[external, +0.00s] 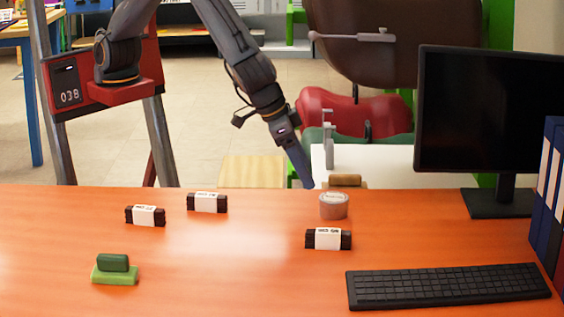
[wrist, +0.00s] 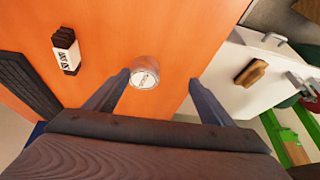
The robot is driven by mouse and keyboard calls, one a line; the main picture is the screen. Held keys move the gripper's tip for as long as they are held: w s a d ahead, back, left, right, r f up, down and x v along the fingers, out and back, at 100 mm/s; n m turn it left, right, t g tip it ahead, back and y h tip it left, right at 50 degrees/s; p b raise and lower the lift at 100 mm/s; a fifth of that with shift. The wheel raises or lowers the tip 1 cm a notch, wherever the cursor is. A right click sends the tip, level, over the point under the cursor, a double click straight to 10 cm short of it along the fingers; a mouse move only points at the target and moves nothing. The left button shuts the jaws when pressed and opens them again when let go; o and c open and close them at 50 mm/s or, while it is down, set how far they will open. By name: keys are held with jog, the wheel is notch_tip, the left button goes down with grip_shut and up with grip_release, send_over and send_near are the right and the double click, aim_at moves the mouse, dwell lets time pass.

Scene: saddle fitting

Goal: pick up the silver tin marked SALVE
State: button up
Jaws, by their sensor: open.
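A small round silver tin (external: 334,206) stands upright near the far edge of the orange desk. In the wrist view the tin (wrist: 145,72) shows a pale lid with dark lettering too small to read. My gripper (wrist: 158,82) is open, and the tin lies between the lines of its two fingers, a little ahead of the tips. In the external view my gripper (external: 306,183) reaches down just behind and left of the tin. I see no contact with the tin. One finger is hard to make out in the external view.
A dark labelled block (external: 328,239) lies in front of the tin; two similar blocks (external: 207,203) (external: 145,215) lie to the left. A keyboard (external: 448,285) and monitor (external: 480,120) stand at right. A green block on a lighter base (external: 115,270) sits front left. The desk's middle is clear.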

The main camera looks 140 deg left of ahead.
aim_at(333, 197)
jog(key=shift+n+t+y, duration=0.3)
jog(key=shift+n, duration=0.4)
jog(key=shift+w+a+f+p, duration=0.4)
jog(key=shift+w+a+f, duration=0.25)
jog(key=shift+w+f, duration=0.55)
jog(key=shift+w+a+f+p, duration=0.4)
jog(key=shift+w+a+f, duration=0.2)
jog(key=shift+w+f, duration=0.6)
jog(key=shift+w+a+f+p, duration=0.4)
jog(key=shift+w+a+f, duration=0.4)
jog(key=shift+f, duration=0.6)
jog(key=shift+w+d, duration=0.1)
jog(key=shift+d, duration=0.1)
jog(key=c, duration=1.2)
jog(key=shift+c, duration=0.2)
jog(key=shift+r, duration=0.1)
